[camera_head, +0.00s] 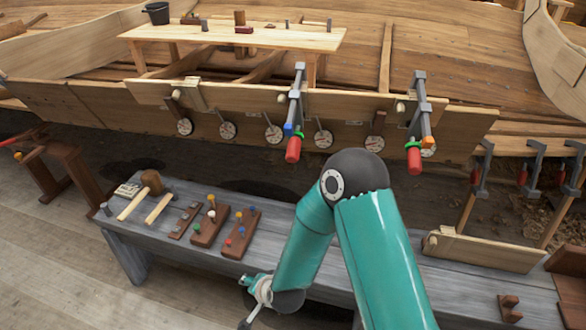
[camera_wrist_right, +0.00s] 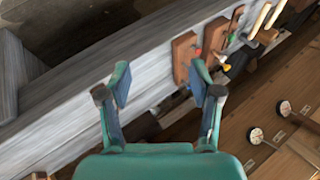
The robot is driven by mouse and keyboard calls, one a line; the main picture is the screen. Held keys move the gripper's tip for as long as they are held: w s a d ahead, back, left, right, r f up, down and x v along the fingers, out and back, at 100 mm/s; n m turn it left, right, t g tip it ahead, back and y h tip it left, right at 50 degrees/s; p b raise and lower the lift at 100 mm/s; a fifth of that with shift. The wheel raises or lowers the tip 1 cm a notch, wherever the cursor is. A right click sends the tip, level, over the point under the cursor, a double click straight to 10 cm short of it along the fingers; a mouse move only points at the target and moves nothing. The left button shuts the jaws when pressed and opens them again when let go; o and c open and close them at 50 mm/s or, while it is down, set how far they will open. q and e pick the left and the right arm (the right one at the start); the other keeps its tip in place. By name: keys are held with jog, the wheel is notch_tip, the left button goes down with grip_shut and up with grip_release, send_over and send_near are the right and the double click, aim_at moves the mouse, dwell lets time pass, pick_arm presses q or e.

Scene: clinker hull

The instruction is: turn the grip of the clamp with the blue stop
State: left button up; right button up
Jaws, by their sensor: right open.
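The clamp with the blue stop (camera_head: 288,129) hangs on the hull plank at the centre of the head view. Its frame (camera_head: 297,95) is grey, and its red grip (camera_head: 293,149) points down, with a green ring just above it. A second clamp (camera_head: 421,100) to its right has an orange stop and a red grip (camera_head: 414,160). My right gripper (camera_wrist_right: 160,82) is open and empty in the right wrist view. In the head view it is low over the bench's front side, well away from the clamp. My left gripper is not in view.
A grey bench (camera_head: 455,283) runs across the front, holding a mallet (camera_head: 150,182) and boards with coloured pegs (camera_head: 240,234). Several round dials (camera_head: 228,130) line the plank. More clamps (camera_head: 531,165) stand at the right. My right arm crosses the middle of the bench.

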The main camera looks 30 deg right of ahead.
jog(key=w+d+r+m+t+h+b, duration=0.2)
jog(key=w+m+t+b, duration=0.1)
jog(key=w+m, duration=0.25)
jog(key=m+t+h+b, duration=0.3)
jog(key=m+h+b, duration=0.6)
jog(key=m, duration=0.9)
send_near(291, 160)
jog(key=a+f, duration=0.5)
jog(key=a, duration=0.2)
notch_tip(291, 160, up, 4)
jog(key=s+d+m+g+h+b, duration=0.1)
jog(key=s+d+m+h+b, duration=0.15)
jog(key=m, duration=0.55)
pick_arm(q)
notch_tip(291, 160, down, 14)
jog(key=p, duration=0.2)
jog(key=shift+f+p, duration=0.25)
jog(key=shift+p, duration=0.05)
pick_arm(e)
jog(key=shift+n+h, duration=0.25)
jog(key=shift+h, duration=0.1)
jog(key=x, duration=1.7)
jog(key=shift+w+a, duration=0.15)
jog(key=shift+a, duration=0.05)
jog(key=c, duration=1.1)
jog(key=shift+c, duration=0.2)
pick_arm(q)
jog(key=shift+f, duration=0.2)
